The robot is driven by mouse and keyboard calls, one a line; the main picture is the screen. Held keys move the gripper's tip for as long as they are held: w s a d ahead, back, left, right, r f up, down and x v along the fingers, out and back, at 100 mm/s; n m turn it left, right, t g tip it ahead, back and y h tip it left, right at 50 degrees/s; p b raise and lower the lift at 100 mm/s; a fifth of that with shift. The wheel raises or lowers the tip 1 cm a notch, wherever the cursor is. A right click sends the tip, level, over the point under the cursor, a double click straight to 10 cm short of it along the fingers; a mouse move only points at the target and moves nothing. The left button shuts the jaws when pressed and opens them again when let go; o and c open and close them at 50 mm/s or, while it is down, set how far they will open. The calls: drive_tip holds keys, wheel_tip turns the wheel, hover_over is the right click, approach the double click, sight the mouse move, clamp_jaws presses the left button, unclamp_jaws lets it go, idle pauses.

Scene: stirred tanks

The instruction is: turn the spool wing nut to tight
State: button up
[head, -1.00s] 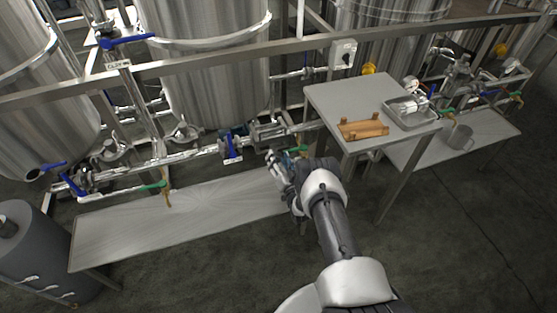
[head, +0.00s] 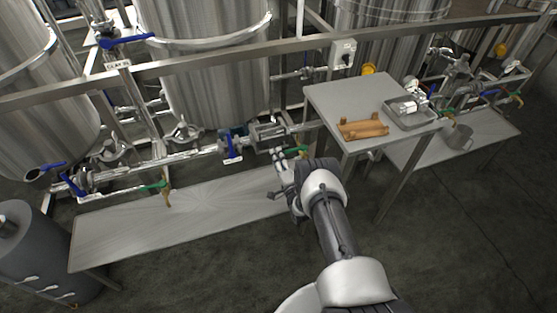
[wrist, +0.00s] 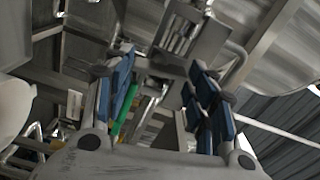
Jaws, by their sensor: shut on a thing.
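In the head view my gripper (head: 288,154) reaches up to the pipe line below the middle tank, just under the spool section (head: 268,131), a short metal piece with bars. In the wrist view my gripper (wrist: 164,78) has its two blue-padded fingers on either side of small metal parts. The spool section (wrist: 190,38) stands just beyond the fingertips. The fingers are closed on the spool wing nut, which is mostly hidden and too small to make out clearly. How tight it sits cannot be seen.
A blue-handled valve (head: 231,145) is left of the spool. A green-handled tap (head: 155,186) hangs above the low bench (head: 120,230). The side table (head: 350,95) at right holds a wooden rack (head: 362,130) and a metal tray (head: 408,124). Open floor lies in front.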

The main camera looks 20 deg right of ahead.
drive_tip(key=shift+m, duration=0.7)
drive_tip(key=o, duration=1.1)
drive_tip(key=s, duration=1.2)
